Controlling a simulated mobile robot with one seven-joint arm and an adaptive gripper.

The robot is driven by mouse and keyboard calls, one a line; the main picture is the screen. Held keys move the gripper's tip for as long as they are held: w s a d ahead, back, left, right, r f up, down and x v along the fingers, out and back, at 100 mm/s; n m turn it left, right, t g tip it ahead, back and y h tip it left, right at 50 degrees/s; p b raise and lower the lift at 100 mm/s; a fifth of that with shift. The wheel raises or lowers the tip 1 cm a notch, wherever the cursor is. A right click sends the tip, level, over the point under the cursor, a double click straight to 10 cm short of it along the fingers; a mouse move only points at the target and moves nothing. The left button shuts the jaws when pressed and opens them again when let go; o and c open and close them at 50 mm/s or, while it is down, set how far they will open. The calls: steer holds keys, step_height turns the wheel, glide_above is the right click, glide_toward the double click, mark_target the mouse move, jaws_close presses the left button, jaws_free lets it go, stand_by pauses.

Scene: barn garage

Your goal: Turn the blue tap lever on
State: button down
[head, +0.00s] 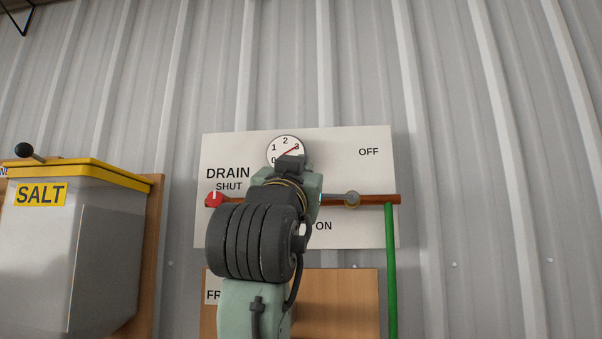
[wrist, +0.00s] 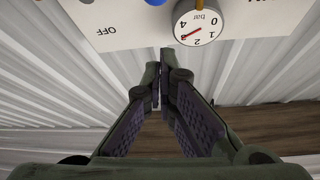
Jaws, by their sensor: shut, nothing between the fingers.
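A white panel (head: 375,230) on the corrugated wall carries OFF and ON labels and a copper pipe with a tap pivot (head: 352,199). A grey lever arm runs left from the pivot and goes behind my arm. A blue piece (wrist: 155,2), likely the lever's grip, is cut by the top edge of the wrist view, between the OFF label (wrist: 106,31) and the gauge (wrist: 198,24). My gripper (wrist: 162,72) is shut and empty, apart from the blue piece. In the head view its end (head: 290,163) overlaps the gauge's lower edge.
A red drain knob (head: 214,199) marked SHUT is at the pipe's left end. A green pipe (head: 391,270) drops from the right end. A grey SALT bin (head: 70,250) with a yellow-edged lid stands left. The wall right of the panel is clear.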

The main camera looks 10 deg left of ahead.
steer(key=shift+s+f+y+b, duration=0.15)
steer(key=shift+s+f, duration=0.15)
steer(key=shift+s, duration=0.5)
steer(key=shift+s+f+y+b, duration=0.15)
steer(key=shift+s+f, duration=0.15)
steer(key=shift+s, duration=0.45)
